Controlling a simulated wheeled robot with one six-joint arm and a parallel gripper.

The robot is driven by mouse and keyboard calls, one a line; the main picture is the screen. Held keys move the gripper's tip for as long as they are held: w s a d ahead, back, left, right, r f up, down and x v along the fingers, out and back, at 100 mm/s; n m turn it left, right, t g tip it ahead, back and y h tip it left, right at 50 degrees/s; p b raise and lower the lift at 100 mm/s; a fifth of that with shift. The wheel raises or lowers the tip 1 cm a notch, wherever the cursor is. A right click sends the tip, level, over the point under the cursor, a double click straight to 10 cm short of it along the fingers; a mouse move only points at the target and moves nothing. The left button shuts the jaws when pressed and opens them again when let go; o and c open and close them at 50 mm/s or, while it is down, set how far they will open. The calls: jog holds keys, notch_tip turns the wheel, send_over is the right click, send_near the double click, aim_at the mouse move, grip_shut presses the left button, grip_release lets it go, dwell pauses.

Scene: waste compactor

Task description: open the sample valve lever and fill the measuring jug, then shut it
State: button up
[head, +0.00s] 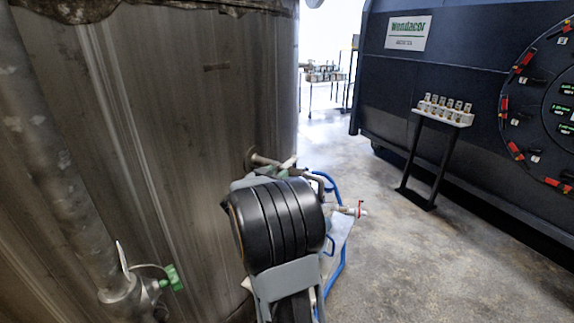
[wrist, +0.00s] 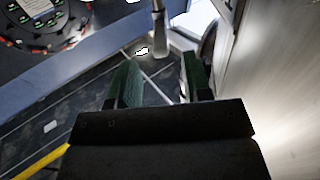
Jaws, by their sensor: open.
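A large metal tank (head: 190,130) fills the left of the head view. A short pipe (head: 264,160) comes out of its side behind my arm. A small fitting with a red part (head: 360,209) shows to the right of my arm; I cannot tell whether it is the sample valve lever. Another valve (head: 121,290) with an upright handle and a green tag is at lower left. In the wrist view my gripper (wrist: 157,82) is open with nothing between its green fingers. A grey rod or pipe (wrist: 158,38) shows beyond the fingertips, apart from them. I cannot make out the measuring jug.
A blue-framed cart (head: 343,262) stands behind my arm, partly hidden. A small stand (head: 436,122) holding several blocks is at right, before the dark compactor (head: 400,75) with a round dial panel (head: 545,110). The concrete floor (head: 430,265) between is clear.

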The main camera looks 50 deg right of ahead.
aim_at(294, 159)
jog(key=x, duration=0.7)
jog(key=shift+p, duration=0.4)
jog(key=shift+c, duration=0.2)
grip_shut()
